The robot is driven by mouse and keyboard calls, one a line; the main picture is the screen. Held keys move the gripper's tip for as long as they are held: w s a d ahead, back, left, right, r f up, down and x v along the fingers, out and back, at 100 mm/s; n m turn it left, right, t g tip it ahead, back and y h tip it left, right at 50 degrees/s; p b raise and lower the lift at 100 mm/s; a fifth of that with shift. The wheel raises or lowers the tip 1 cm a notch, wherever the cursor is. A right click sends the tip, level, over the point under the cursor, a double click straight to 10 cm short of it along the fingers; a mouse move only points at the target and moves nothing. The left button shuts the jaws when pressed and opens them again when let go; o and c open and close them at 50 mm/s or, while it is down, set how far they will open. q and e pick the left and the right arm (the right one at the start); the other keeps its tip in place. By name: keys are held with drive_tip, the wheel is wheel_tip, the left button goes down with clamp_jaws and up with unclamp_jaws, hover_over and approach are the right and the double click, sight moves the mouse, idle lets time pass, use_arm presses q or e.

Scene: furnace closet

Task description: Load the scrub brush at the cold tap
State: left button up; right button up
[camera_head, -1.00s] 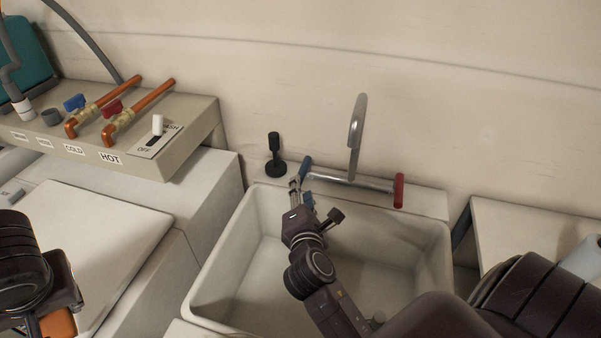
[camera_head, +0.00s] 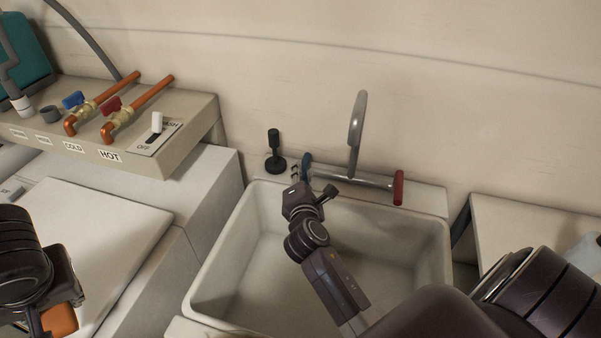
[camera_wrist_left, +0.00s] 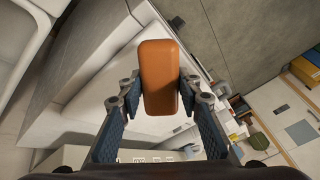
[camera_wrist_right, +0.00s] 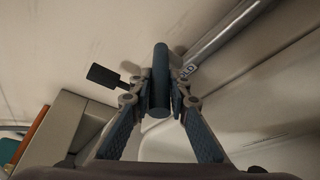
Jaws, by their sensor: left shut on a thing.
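The scrub brush (camera_wrist_left: 160,78), showing a smooth orange-brown body, is held between the fingers of my left gripper (camera_wrist_left: 160,92). In the head view the brush (camera_head: 60,319) is at the lower left, beside the sink; its bristles are not visible. The cold tap's dark blue handle (camera_head: 306,160) is at the left end of the metal faucet bar. My right gripper (camera_wrist_right: 161,88) has one finger on each side of this handle (camera_wrist_right: 160,65). Its fingers are close to the handle, but I cannot tell whether they press on it. The spout (camera_head: 356,130) curves up over the sink.
The white sink basin (camera_head: 215,292) lies below the faucet. A red handle (camera_head: 398,188) is at the bar's right end. A black knob on a stand (camera_head: 274,150) is just left of the blue handle. A pipe shelf (camera_head: 190,140) with cold and hot valves stands left.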

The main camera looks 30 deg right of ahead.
clamp_jaws()
use_arm(q)
wheel_tip(320, 180, up, 4)
drive_tip(key=p, duration=0.4)
drive_tip(key=shift+r, duration=0.2)
use_arm(e)
drive_tip(key=shift+s+d+r+n+t+y, duration=0.2)
drive_tip(key=shift+d+n+t+y, duration=0.1)
drive_tip(key=shift+n+y, duration=0.25)
drive_tip(key=shift+s+d+r+n+t+y, duration=0.1)
drive_tip(key=shift+s+d+n+t+y, duration=0.15)
drive_tip(key=shift+n+y, duration=0.3)
use_arm(q)
drive_tip(key=shift+r+p, duration=0.55)
drive_tip(key=shift+p, duration=0.15)
use_arm(e)
drive_tip(key=shift+s+d+f+n+t+y, duration=0.1)
drive_tip(key=shift+n+t+y, duration=0.1)
drive_tip(key=shift+y, duration=0.2)
drive_tip(key=shift+f+n+t+y, duration=0.1)
drive_tip(key=shift+n+y, duration=0.1)
drive_tip(key=shift+y, duration=0.2)
use_arm(q)
drive_tip(key=shift+r, duration=0.1)
use_arm(e)
drive_tip(key=shift+s+f, duration=0.1)
drive_tip(key=shift+y, duration=0.3)
